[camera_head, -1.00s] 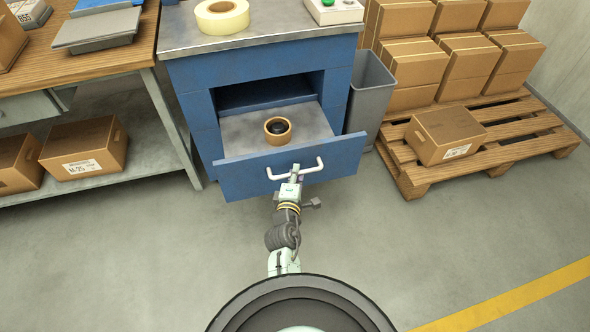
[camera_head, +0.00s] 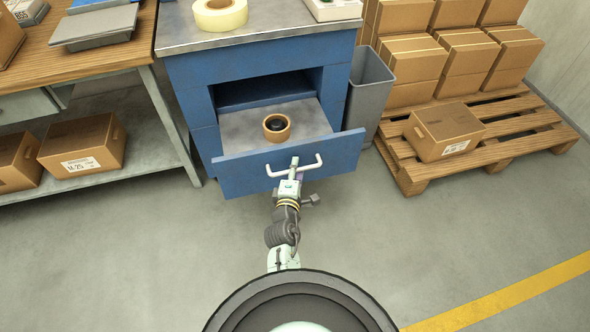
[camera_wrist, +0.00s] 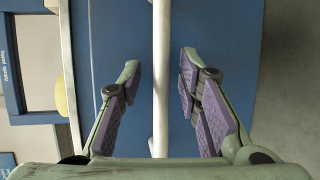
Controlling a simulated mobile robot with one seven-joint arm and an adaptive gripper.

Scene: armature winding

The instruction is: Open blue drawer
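The blue drawer (camera_head: 240,176) is pulled out of the blue cabinet (camera_head: 190,75), and its inside shows. A white bar handle (camera_head: 312,166) is fixed to its front. My gripper (camera_head: 294,164) is at the middle of this handle. In the wrist view my gripper (camera_wrist: 159,78) is open, with one finger on each side of the white handle bar (camera_wrist: 160,40). Gaps show between the bar and both fingers. The drawer's blue front (camera_wrist: 226,60) fills much of that view.
A tape roll (camera_head: 277,127) lies in the drawer. A larger roll (camera_head: 220,15) is on the countertop. A grey bin (camera_head: 370,95) stands right of the cabinet, beside a pallet (camera_head: 500,150) with boxes. A workbench (camera_head: 110,55) is at left. The floor in front is clear.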

